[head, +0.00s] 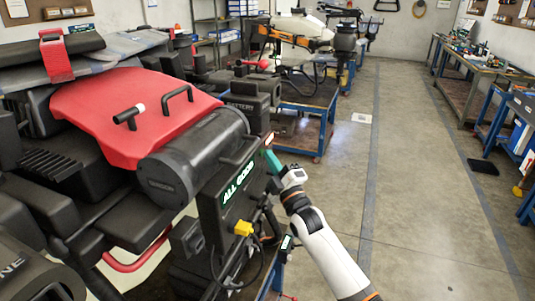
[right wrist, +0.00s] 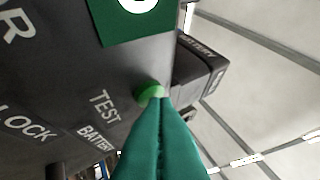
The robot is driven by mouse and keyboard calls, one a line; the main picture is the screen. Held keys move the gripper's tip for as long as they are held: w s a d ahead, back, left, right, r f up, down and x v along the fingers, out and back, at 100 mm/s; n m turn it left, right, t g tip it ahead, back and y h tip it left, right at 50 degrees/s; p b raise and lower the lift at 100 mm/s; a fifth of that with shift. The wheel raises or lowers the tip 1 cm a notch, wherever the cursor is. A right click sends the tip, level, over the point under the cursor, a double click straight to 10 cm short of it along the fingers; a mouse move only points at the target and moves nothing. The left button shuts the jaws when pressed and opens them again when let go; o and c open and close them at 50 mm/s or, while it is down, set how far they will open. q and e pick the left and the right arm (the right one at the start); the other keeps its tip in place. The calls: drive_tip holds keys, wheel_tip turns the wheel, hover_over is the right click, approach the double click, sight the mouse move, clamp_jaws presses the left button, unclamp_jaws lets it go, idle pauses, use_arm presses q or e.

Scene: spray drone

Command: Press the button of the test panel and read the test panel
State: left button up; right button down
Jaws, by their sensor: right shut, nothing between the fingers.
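The test panel (head: 212,218) is a dark box on the side of the large drone. Its green display (head: 238,183) reads "ALL GOOD" in white letters. In the right wrist view, part of that green display (right wrist: 130,18) shows at the top. The round green button (right wrist: 149,92) is on the dark panel face near the word "TEST". My right gripper (right wrist: 158,101) is shut and empty, its green fingertips at the button and overlapping its lower edge; I cannot tell if they press it. In the head view, my right gripper (head: 272,158) is at the panel's right edge. My left gripper is out of view.
The drone with a red cover (head: 135,115) fills the left side. A yellow connector (head: 243,228) and black cables hang at the panel's lower right. A blue cart (head: 307,135) with another drone stands behind. The floor (head: 405,170) to the right is open, with workbenches (head: 480,75) beyond.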

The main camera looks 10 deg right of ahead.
drive_tip(key=shift+d, duration=0.1)
drive_tip(key=shift+s+d, duration=0.25)
drive_tip(key=shift+d, duration=0.1)
drive_tip(key=s+d+p, duration=0.1)
drive_tip(key=d, duration=0.1)
drive_tip(key=s+d+p, duration=0.1)
drive_tip(key=s+d, duration=0.1)
drive_tip(key=shift+s+d, duration=0.2)
drive_tip(key=shift+d, duration=0.2)
idle(0.6)
